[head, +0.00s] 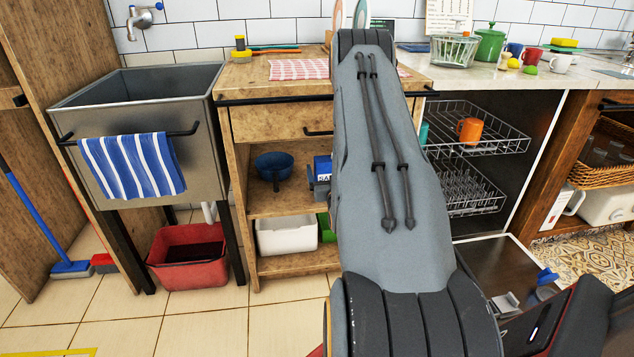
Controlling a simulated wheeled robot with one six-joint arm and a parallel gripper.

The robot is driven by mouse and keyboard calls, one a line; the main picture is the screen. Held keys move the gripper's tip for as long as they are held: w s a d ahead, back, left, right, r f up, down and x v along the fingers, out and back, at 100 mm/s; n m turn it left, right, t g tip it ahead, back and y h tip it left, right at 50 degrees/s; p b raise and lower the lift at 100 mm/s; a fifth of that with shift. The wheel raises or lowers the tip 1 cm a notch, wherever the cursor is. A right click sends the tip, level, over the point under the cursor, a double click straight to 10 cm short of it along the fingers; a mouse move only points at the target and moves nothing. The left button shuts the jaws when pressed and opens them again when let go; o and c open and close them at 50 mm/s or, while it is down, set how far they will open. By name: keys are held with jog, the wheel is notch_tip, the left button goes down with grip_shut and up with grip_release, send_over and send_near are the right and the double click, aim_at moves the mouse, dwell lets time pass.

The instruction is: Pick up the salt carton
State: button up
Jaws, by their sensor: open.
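My large grey arm link hides the carton's right side. A small dark grey part of my gripper (313,183) shows at the carton's lower left, in front of the shelf. The rest of my gripper is hidden behind my arm. My gripper is open; whether it touches the carton cannot be told.
The blue pan (274,166) stands left of the carton. A white bin (287,236) and a partly hidden green item (326,228) are on the shelf below. The drawer front (268,122) is above. An open dishwasher (475,160) is at right, a metal sink (140,95) at left.

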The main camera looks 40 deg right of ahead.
aim_at(324, 158)
jog(key=x, duration=0.2)
jog(key=b+x, duration=0.1)
jog(key=x, duration=0.4)
jog(key=shift+r, duration=0.3)
jog(key=c, duration=2.1)
jog(key=shift+r, duration=0.1)
jog(key=shift+c, duration=0.3)
